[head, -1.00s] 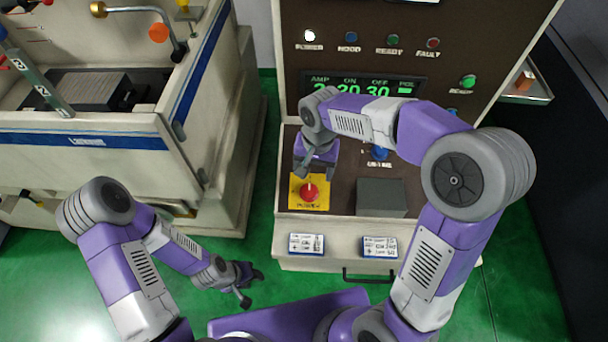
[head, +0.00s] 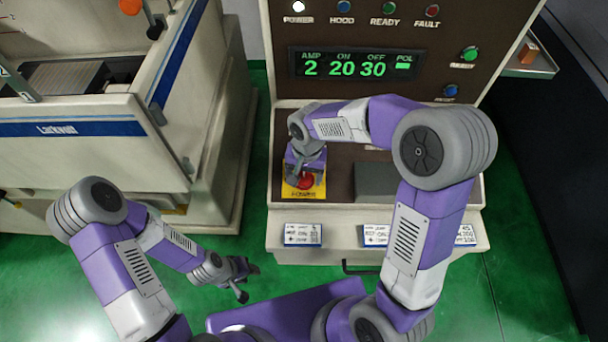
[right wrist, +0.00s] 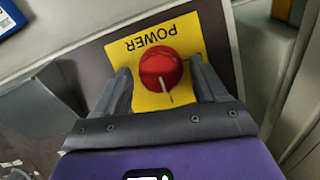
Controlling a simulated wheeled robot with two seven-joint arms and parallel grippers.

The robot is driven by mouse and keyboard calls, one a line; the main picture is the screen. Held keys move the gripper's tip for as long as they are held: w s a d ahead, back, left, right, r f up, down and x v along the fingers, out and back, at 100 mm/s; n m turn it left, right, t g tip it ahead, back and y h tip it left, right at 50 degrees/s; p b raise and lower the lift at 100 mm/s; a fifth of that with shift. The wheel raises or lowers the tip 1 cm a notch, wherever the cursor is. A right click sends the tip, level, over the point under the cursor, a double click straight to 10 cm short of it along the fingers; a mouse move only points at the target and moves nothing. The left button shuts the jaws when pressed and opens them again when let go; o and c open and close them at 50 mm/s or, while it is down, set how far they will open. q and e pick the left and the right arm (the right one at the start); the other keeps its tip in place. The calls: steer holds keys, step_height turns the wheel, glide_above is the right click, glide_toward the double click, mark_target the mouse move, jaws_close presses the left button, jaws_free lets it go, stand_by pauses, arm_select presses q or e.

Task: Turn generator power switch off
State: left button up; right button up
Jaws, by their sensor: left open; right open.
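The generator power switch is a red round knob (head: 305,181) with a white pointer line, on a yellow plate (head: 291,191) marked POWER on the generator's sloping panel. In the right wrist view the knob (right wrist: 161,69) sits between the two open fingers of my right gripper (right wrist: 160,84), with a gap to each finger visible. In the head view my right gripper (head: 304,180) is over the knob and partly hides it. The white POWER lamp (head: 298,7) is lit. My left gripper (head: 246,281) is open and empty, low over the green floor.
A grey block (head: 385,182) stands on the panel right of the knob. Labels (head: 302,235) line the front edge. The Larkvolt-marked machine (head: 75,160) stands left; green floor lies between.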

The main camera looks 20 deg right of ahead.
steer(key=shift+f, duration=0.25)
steer(key=c, duration=1.1)
steer(key=shift+o, duration=0.2)
